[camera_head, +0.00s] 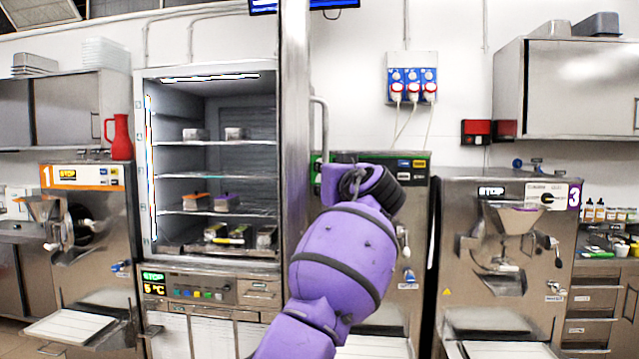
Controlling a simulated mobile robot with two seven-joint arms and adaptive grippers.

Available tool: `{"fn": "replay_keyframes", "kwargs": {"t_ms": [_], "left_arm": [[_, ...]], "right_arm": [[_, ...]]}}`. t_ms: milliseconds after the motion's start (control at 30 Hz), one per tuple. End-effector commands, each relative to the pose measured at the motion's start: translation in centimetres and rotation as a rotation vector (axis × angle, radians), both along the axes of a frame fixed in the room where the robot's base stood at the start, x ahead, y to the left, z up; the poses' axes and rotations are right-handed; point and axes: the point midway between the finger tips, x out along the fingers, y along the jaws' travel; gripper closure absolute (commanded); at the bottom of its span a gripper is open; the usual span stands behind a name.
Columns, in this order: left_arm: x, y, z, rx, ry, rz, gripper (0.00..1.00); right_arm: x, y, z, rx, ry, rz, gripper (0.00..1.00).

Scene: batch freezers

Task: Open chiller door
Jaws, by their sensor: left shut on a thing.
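The chiller (209,160) stands left of centre with its lit shelves showing. Its door (295,120) stands wide open and shows nearly edge-on at the right of the opening. A vertical bar handle (321,118) is on the door's right side. My left gripper (343,180) is shut on the lower part of the handle. The wrist hides much of the grip and the fingertips. My right gripper is not in view.
Several small containers sit on the chiller shelves. Another freezer (505,260) stands at right, with an outlet panel (412,80) and a wall cabinet (565,88) above.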

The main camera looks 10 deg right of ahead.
Motion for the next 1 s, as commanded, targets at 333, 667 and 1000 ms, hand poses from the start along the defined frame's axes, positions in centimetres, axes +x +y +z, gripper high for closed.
{"fn": "replay_keyframes", "kwargs": {"t_ms": [333, 667, 1000], "left_arm": [[0.27, -0.78, -0.98, -0.003, 0.018, 0.002, 1.00], [0.25, -0.80, -0.96, -0.004, 0.018, 0.001, 0.86], [0.26, -0.55, -0.36, -0.002, 0.007, 0.003, 0.81]], "right_arm": [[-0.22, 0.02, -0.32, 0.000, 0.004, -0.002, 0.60], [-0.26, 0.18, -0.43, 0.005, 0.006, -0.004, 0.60], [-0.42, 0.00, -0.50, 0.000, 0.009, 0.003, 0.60]]}}
